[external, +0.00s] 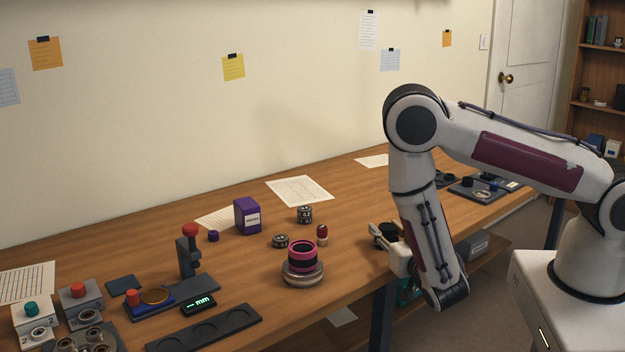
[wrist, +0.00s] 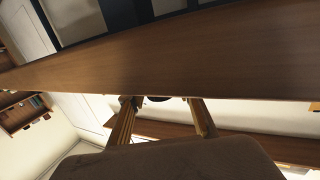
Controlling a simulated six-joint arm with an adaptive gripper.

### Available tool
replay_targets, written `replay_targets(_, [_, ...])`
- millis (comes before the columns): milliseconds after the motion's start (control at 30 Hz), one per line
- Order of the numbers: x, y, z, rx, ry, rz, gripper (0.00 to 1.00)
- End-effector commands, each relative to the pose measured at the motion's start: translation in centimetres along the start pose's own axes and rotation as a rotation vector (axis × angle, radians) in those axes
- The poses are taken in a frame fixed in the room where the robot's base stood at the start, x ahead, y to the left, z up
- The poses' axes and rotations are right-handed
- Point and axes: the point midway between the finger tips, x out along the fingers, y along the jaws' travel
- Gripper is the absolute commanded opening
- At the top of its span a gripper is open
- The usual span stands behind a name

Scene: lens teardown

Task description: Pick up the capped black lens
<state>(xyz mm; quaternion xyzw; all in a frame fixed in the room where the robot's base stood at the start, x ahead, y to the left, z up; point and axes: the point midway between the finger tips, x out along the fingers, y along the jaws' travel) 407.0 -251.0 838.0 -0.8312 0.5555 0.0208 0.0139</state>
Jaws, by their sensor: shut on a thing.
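My gripper (external: 384,238) is at the front right edge of the table, below my bent forearm. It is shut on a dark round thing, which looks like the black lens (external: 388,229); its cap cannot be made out. In the wrist view my gripper (wrist: 163,102) shows its two fingers set apart, with a small dark piece of the lens (wrist: 158,98) visible between the tips. Most of the lens is hidden there behind the gripper body and the wooden board edge.
A pink-and-black ringed cylinder (external: 301,256) stands on a round base left of my gripper. Dark trays (external: 476,191) are at the back right. The table edge (wrist: 170,68) crosses the wrist view.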

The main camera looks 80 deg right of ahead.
Motion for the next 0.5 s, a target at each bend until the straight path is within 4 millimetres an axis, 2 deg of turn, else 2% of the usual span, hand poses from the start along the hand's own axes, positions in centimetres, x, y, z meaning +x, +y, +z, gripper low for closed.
replay_targets(267, [0.0,0.0,-0.9,0.001,0.001,0.0,0.07])
replay_targets(500, [-0.1,0.0,-2.7,0.002,0.001,0.0,0.07])
